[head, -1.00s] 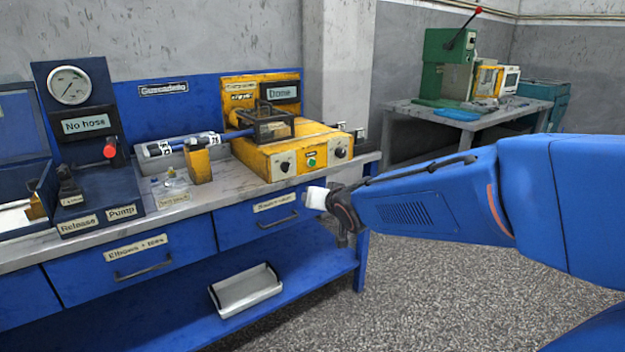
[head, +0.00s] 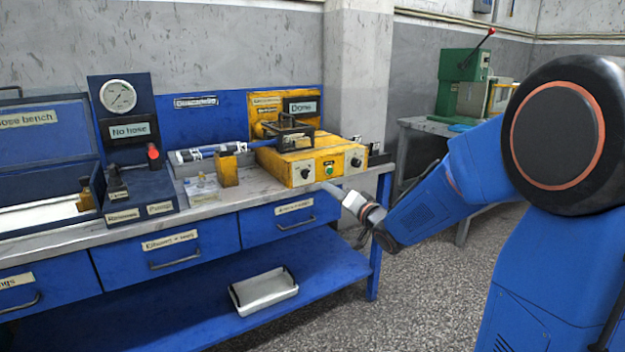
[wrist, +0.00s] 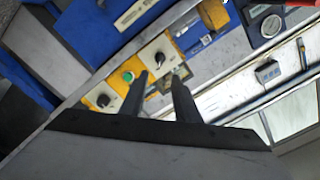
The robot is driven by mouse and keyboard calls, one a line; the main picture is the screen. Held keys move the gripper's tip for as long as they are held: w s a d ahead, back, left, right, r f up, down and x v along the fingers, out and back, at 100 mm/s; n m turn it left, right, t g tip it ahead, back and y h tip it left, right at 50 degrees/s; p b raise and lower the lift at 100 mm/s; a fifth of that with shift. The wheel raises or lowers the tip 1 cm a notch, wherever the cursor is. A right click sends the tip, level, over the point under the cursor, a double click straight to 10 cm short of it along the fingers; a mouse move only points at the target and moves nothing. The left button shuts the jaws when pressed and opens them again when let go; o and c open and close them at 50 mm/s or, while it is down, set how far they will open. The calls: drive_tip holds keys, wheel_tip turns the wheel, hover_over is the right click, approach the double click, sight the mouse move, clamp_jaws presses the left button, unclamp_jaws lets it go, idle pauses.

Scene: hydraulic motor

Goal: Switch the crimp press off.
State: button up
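The crimp press (head: 300,165) is a yellow box on the bench, with a display behind it reading "Done". Its front panel has a black knob on the left (head: 305,173), a green button (head: 329,169) in the middle and another black knob on the right (head: 356,162). My gripper (head: 331,188) is in front of the panel, below the button in the head view. In the wrist view, my gripper (wrist: 160,78) has its two dark fingers apart with no held object visible. The green button (wrist: 128,76) and both knobs (wrist: 162,57) show beyond the fingers. Contact with the panel cannot be told.
A hose test unit (head: 140,190) with a gauge and a "No hose" display stands left on the bench. A yellow block (head: 227,170) stands between it and the press. A white tray (head: 264,290) lies on the lower shelf. Floor is clear in front.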

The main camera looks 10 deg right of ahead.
sight(308, 175)
drive_tip(key=x, duration=1.4)
drive_tip(key=shift+c, duration=0.2)
clamp_jaws()
